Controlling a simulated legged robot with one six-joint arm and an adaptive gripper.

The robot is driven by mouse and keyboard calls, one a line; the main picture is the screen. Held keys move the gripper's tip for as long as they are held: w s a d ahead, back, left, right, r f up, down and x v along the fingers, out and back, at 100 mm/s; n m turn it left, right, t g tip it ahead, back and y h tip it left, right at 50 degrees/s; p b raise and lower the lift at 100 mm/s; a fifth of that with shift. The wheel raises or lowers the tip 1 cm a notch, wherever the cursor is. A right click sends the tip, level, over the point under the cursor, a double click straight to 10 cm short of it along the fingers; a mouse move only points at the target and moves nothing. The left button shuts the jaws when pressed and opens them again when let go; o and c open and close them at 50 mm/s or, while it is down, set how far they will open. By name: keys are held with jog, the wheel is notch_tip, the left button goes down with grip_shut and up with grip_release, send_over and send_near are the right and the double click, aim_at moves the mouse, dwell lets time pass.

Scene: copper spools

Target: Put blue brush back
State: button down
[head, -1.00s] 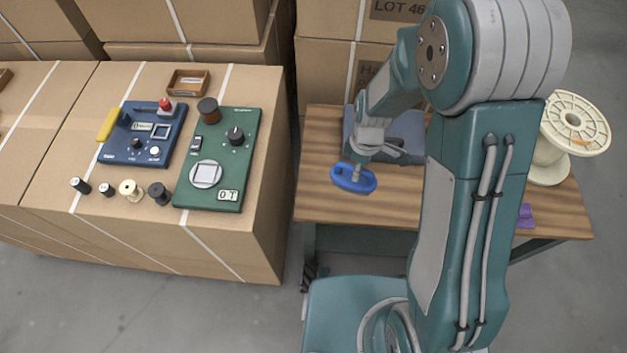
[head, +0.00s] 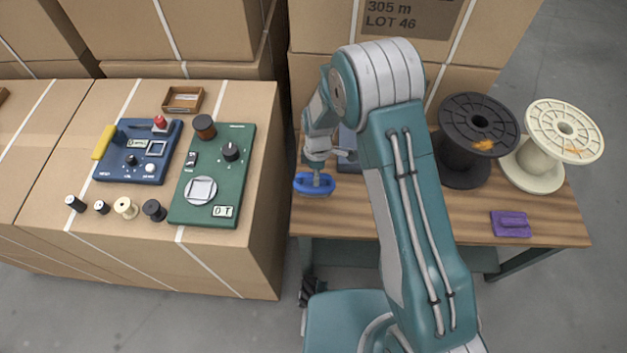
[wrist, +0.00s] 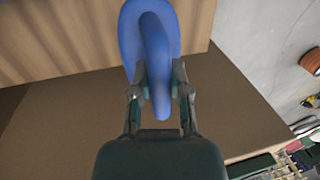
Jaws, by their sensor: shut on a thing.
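The blue brush (head: 314,186) has an oval body with a raised handle. It is held at the left end of the wooden bench (head: 400,212) in the head view. In the wrist view the brush (wrist: 150,35) fills the top middle, its handle between the two fingers. My gripper (wrist: 159,85) is shut on that handle. In the head view my gripper (head: 316,172) is small and partly hidden by the wrist. I cannot tell whether the brush touches the bench top.
A blue-grey object (head: 348,148) is half hidden behind my arm. Left, a carton (head: 245,235) bears a blue panel (head: 125,165), a green panel (head: 235,185) and small spools.

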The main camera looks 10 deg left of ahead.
jog(key=shift+w+a+f, duration=0.35)
jog(key=shift+f, duration=0.25)
jog(key=shift+w+a+f, duration=0.1)
jog(key=shift+f, duration=0.8)
jog(key=shift+w+a+f, duration=0.1)
jog(key=shift+f, duration=0.75)
jog(key=shift+f, duration=0.1)
jog(key=c, duration=0.6)
grip_release()
